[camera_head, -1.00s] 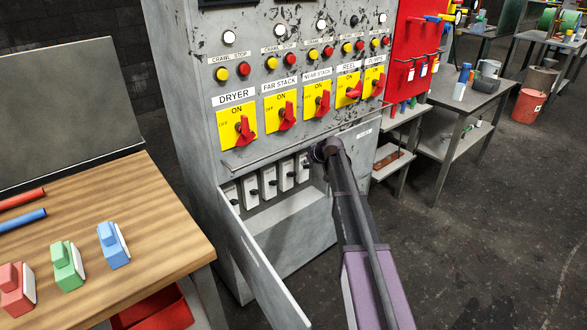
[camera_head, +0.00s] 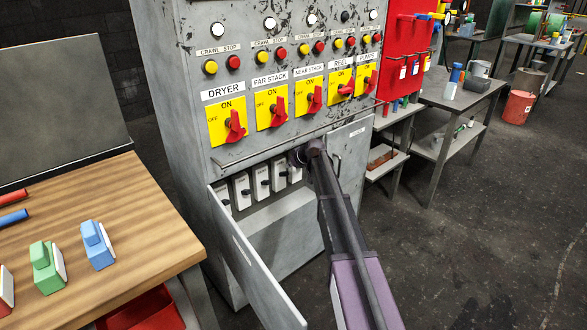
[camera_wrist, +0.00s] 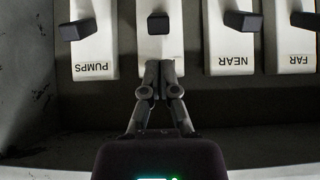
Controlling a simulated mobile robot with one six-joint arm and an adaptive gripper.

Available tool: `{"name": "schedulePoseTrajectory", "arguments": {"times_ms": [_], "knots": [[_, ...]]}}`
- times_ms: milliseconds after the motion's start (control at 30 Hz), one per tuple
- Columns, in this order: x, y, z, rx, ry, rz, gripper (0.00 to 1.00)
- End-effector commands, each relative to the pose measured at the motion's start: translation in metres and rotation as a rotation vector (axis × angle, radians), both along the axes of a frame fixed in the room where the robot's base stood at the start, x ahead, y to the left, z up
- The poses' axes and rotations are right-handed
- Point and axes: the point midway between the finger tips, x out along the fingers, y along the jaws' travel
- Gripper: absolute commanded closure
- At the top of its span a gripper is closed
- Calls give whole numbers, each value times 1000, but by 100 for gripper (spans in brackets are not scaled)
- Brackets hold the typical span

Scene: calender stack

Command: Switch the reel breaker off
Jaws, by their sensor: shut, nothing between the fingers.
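The reel breaker is taken to be the white switch (camera_wrist: 158,42) between the PUMPS and NEAR breakers in the wrist view; my fingers hide its label. Its black toggle (camera_wrist: 158,23) faces the camera, and I cannot tell whether it is on or off. My gripper (camera_wrist: 158,70) is shut and empty, with its fingertips over the lower end of this switch, below the toggle. Contact cannot be told. In the head view my gripper (camera_head: 304,154) is at the right end of the breaker row, inside the open compartment of the grey cabinet (camera_head: 187,120).
The PUMPS (camera_wrist: 94,45), NEAR (camera_wrist: 232,45) and FAR (camera_wrist: 298,45) breakers stand close by. A rail (camera_head: 250,154) runs above the compartment, and its open door (camera_head: 250,265) hangs at the front left. A wooden bench (camera_head: 120,205) stands left. The red REEL handle (camera_head: 346,89) lies sideways.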

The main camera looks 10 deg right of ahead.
Motion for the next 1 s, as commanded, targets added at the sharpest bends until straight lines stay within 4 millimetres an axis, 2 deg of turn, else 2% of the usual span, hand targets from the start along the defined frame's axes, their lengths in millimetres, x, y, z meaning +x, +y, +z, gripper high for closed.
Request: {"name": "schedulePoseTrajectory", "arguments": {"times_ms": [33, 300, 1000], "knots": [[5, 2, -8, -1, 0, 1, 100], [19, 11, -22, 0, 0, 0, 100], [22, 15, -25, 3, -3, 2, 100]]}}
